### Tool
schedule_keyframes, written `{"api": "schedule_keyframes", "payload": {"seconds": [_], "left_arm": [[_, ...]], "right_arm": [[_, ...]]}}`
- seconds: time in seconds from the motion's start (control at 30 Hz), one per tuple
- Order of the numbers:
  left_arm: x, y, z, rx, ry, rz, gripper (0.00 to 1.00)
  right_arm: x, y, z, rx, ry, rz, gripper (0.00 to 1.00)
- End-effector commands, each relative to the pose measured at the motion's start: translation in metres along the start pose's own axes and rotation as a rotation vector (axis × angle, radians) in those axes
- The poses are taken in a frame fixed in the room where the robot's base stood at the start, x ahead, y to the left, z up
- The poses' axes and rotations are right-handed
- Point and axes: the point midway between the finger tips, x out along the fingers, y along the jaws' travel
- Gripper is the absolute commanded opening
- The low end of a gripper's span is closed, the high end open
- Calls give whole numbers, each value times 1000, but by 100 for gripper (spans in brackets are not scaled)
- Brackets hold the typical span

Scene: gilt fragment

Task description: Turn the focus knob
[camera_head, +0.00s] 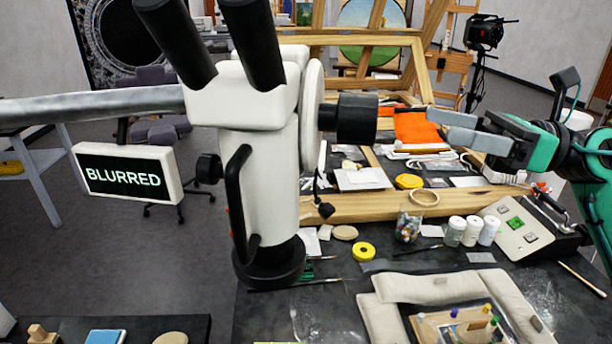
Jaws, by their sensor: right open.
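A white microscope (270,185) with black eyepieces stands in the middle left, hung on a grey horizontal arm. Its large black focus knob (357,119) sticks out to the right. A smaller black knob (208,169) is on its left side. A small sign (124,172) beside it reads "BLURRED". My right gripper (438,126) comes in from the right, its grey fingers pointing left toward the focus knob. It is open, with a visible gap between its fingertips and the knob and nothing between the fingers. My left gripper is not in view.
Below is a dark table (330,310) with a padded frame (380,318), white bottles (472,231), a glass jar (408,228) and a control box (520,225). A wooden easel frame (350,40) stands behind. The space between knob and gripper looks clear.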

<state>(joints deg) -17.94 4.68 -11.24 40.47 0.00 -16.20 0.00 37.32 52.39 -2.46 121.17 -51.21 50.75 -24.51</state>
Motion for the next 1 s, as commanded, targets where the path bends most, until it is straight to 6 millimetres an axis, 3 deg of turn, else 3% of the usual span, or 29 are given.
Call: {"api": "schedule_keyframes", "payload": {"seconds": [0.13,0.33,0.8,1.0], "left_arm": [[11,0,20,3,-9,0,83],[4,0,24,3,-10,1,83],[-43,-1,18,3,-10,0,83],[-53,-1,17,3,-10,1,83]], "right_arm": [[-9,2,-1,-88,109,-11,83],[0,2,-1,-105,136,-12,83],[93,2,-10,-101,132,-8,83],[118,0,-16,-102,133,-11,83]]}}
